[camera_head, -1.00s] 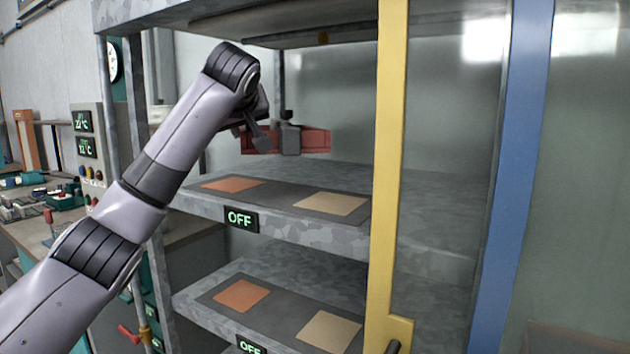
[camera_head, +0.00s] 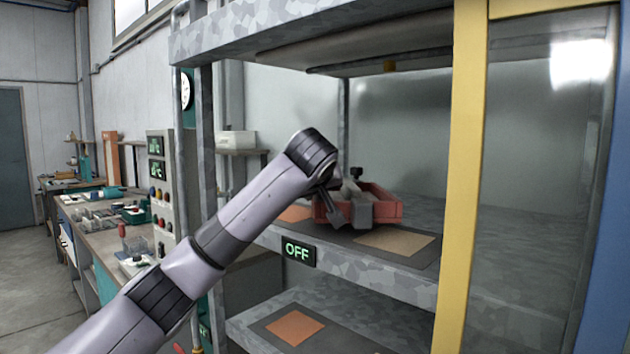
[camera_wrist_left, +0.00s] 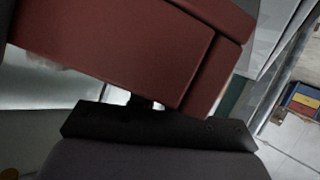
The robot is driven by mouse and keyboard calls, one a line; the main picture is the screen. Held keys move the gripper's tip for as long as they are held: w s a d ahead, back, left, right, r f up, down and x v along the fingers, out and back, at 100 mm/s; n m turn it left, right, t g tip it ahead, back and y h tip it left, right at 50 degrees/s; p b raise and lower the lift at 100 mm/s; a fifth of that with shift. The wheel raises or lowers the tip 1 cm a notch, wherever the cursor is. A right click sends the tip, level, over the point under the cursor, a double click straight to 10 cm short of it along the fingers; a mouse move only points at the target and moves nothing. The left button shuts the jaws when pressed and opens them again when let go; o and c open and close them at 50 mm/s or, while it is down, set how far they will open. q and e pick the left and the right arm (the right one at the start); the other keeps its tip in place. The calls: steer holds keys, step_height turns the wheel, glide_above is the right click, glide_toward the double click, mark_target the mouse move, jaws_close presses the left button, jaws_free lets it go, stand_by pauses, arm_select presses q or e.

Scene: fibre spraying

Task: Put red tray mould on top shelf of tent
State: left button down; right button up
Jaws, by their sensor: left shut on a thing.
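The red tray mould (camera_head: 386,205) is inside the tent, at the upper shelf (camera_head: 405,274), over or on its dark mat. Whether it touches the mat is hard to tell. My left gripper (camera_head: 352,203) is shut on the near side of the mould. The mould partly covers an orange square (camera_head: 296,213) on the mat; a tan square (camera_head: 394,241) lies in front of it, uncovered. In the left wrist view the red mould (camera_wrist_left: 120,50) fills the upper part, close against the dark gripper. My right gripper is not in view.
The lower shelf (camera_head: 262,327) holds an orange square (camera_head: 295,327). A yellow post (camera_head: 462,150) stands at the tent's front right, and a grey post (camera_head: 206,150) at the left. An "OFF" display (camera_head: 299,252) is on the shelf's front edge. A cluttered workbench (camera_head: 100,240) stands at left.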

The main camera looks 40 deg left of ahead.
arm_select(q)
step_height(320, 180, down, 2)
steer(key=shift+a+f, duration=0.1)
steer(key=shift+f, duration=0.05)
steer(key=c, duration=1.1)
jaws_free()
steer(key=shift+f, duration=0.25)
steer(key=shift+o, duration=0.2)
steer(key=b+v, duration=0.1)
steer(key=v, duration=1)
steer(key=shift+s+r+b, duration=0.1)
steer(key=shift+r+b, duration=0.1)
steer(key=shift+b, duration=0.15)
steer(key=shift+s+d, duration=0.35)
